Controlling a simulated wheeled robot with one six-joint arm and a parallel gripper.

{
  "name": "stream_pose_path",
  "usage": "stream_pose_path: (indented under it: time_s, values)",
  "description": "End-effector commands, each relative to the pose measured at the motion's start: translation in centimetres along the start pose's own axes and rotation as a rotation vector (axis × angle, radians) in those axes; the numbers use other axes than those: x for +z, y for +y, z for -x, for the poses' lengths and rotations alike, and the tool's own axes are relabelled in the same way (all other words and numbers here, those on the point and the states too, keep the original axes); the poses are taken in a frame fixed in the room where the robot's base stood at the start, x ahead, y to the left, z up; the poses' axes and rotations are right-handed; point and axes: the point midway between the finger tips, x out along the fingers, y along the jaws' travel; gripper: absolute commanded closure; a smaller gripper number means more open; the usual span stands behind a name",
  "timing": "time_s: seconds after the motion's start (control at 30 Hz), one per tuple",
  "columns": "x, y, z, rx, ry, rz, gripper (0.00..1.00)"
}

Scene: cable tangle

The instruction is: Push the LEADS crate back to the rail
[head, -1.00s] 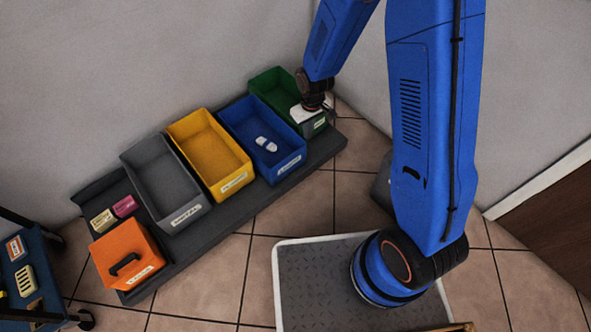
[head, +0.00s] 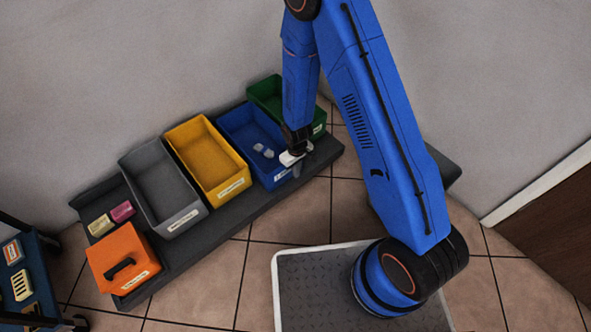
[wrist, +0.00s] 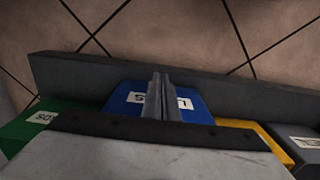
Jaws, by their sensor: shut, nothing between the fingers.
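The LEADS crate is the blue crate (head: 236,122), which sits between the yellow and green crates and stands forward of both. Two small pale items lie inside it. Its white front label shows upside down in the wrist view, on the blue front wall (wrist: 128,97). My gripper (head: 298,168) is shut and empty, pointing down just in front of the crate's front right part. In the wrist view its closed fingers (wrist: 160,77) overlap the label; I cannot tell whether they touch the wall. The rail (head: 97,188) shows at the back left; behind the crates it is hidden.
The yellow crate (head: 207,157) and green crate (head: 268,88) flank it closely. A grey crate (head: 160,187) and an orange lidded box (head: 112,248) stand further left on the dark shelf (head: 215,222). Bare shelf runs along the front. A blue cart (head: 35,290) is at lower left.

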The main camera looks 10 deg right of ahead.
Motion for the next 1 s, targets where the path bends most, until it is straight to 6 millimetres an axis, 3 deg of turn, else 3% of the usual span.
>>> stream_pose_path:
  time_s: [0.53, 0.8, 1.0]
  values:
    - [0.0, 0.0, -7.4, 0.000, -0.002, -0.001, 1.00]
    - [-3.4, 0.0, -7.2, 0.000, 0.003, 0.000, 1.00]
    - [-4.0, 0.0, -7.2, -0.001, 0.001, 0.000, 1.00]
